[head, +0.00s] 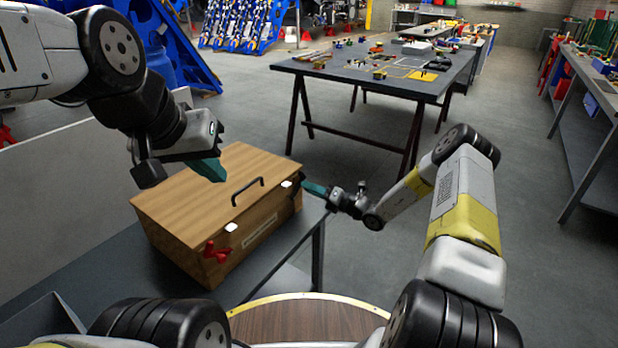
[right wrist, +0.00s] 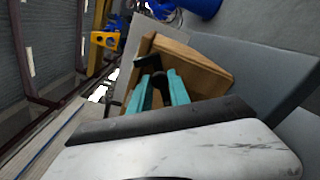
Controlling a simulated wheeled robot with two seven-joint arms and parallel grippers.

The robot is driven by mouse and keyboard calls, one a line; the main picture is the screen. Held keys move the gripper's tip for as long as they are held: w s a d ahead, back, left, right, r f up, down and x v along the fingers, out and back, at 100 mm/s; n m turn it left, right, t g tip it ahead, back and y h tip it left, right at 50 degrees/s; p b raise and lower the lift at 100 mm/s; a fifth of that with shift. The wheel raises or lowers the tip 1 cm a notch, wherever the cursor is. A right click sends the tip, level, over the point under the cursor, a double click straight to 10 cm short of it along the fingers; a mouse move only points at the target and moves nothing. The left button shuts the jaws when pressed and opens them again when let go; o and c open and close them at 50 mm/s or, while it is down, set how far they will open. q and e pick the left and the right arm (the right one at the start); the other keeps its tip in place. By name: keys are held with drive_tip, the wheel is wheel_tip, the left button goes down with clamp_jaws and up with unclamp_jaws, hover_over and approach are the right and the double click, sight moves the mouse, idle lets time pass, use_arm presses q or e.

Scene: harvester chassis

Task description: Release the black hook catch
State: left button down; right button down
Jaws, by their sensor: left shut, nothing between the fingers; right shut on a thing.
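A wooden box (head: 190,200) with a black top handle (head: 248,189) stands closed on a grey bench. The black hook catch (head: 301,180) is at the box's right front corner, largely hidden by my right gripper. A red hook catch (head: 216,251) is at the left front corner. My right gripper (head: 307,186) has its teal fingertips at the black catch, shut on it; the fingers also show against the box in the right wrist view (right wrist: 160,88). How far the catch is turned cannot be told. My left gripper (head: 212,171) is shut and empty, above the lid's left part.
The grey bench (head: 95,225) carries the box; its right edge is close to the box. A dark table (head: 400,70) with tools stands behind, with open floor between. A round wooden seat-like surface (head: 310,318) is at the front.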

drive_tip(key=shift+d, duration=0.1)
drive_tip(key=c, duration=1.3)
unclamp_jaws()
drive_tip(key=v, duration=0.7)
drive_tip(key=shift+s+d, duration=0.2)
drive_tip(key=shift+d, duration=0.1)
